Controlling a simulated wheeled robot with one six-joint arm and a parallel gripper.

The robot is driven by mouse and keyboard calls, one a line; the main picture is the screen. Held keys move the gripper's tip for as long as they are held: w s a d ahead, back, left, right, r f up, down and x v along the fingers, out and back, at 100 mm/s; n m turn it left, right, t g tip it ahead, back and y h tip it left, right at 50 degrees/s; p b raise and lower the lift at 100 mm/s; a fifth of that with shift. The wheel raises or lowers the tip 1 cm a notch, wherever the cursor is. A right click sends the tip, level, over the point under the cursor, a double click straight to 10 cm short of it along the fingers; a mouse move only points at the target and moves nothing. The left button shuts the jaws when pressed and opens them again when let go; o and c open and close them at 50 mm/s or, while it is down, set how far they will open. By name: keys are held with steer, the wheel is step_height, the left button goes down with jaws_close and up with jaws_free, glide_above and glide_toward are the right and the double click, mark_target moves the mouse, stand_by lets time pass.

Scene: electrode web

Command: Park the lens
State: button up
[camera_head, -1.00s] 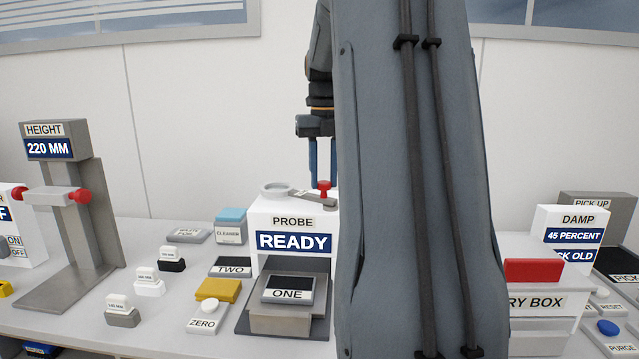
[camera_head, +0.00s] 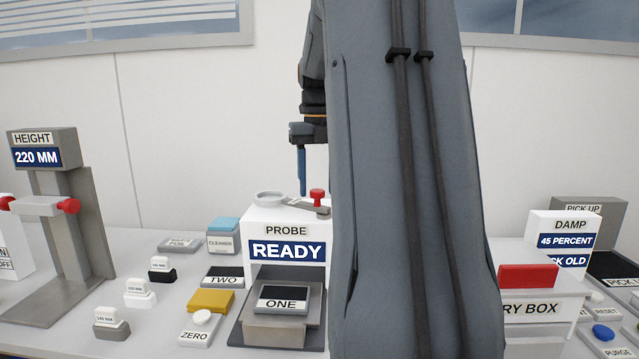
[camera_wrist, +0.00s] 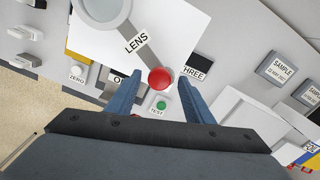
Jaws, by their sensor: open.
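The lens (camera_head: 269,198) is a grey ring on a flat arm on top of the white PROBE box (camera_head: 287,216), whose screen reads READY. In the wrist view the ring (camera_wrist: 102,10) is at the top, and its arm marked LENS (camera_wrist: 137,43) runs down to a red knob (camera_wrist: 161,78). The red knob also shows in the head view (camera_head: 317,196). My gripper (camera_wrist: 156,82) is open, with one blue finger on each side of the knob in the wrist view. In the head view a blue finger (camera_head: 301,172) hangs above the box; my arm hides part of it.
A green TEST button (camera_wrist: 161,105) shows between my fingers in the wrist view. Blocks marked ONE (camera_head: 282,297) and TWO (camera_head: 224,277) stand before and beside the probe. The HEIGHT stand (camera_head: 44,147) is at left, the dry box (camera_head: 540,305) at right.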

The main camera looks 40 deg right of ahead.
steer(key=shift+r+b, duration=0.3)
steer(key=shift+r, duration=3.6)
steer(key=shift+c, duration=0.4)
